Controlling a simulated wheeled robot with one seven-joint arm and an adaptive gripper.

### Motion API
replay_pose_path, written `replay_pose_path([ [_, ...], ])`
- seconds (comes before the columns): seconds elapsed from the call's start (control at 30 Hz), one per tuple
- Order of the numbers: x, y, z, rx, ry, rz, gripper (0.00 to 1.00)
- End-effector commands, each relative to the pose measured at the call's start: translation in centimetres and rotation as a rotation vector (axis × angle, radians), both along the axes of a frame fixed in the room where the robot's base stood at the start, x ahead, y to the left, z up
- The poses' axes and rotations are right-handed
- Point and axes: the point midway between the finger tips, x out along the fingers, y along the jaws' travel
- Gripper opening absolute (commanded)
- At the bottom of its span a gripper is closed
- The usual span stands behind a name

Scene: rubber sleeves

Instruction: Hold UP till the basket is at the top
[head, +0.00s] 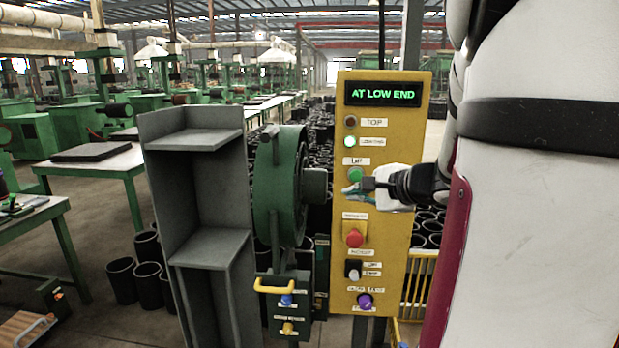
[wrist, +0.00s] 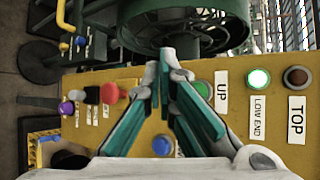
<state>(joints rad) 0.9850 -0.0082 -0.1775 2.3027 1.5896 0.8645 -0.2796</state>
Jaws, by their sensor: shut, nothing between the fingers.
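The yellow control panel (head: 391,260) has a display (head: 383,93) reading AT LOW END. The LOW END lamp (head: 350,141) is lit and the TOP lamp (head: 350,121) is dark. The green UP button (head: 355,174) sits below them; it also shows in the wrist view (wrist: 203,88). My gripper (head: 348,190) is shut and empty, in front of the panel just below the UP button. In the wrist view its fingertips (wrist: 165,62) meet left of the UP button, and a blue button (wrist: 162,145) shows between the fingers. Contact with the panel cannot be told. I cannot identify the basket.
A red mushroom button (head: 354,239), a black selector (head: 353,269) and a purple knob (head: 365,300) are lower on the panel. A green wheel-like housing (head: 276,185) stands close to its left, beside a grey shelved frame (head: 207,160). Black sleeves (head: 122,280) stand on the floor.

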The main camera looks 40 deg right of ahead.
Motion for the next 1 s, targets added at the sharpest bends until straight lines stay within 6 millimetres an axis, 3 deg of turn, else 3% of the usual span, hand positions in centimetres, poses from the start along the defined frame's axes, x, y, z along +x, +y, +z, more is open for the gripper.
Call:
replay_pose_path([
  [0.6,4.6,-5.2,-0.1,0.000,0.001,0.002,0.00],
  [1.0,5.7,-6.5,-0.1,0.001,0.001,0.001,0.00],
])
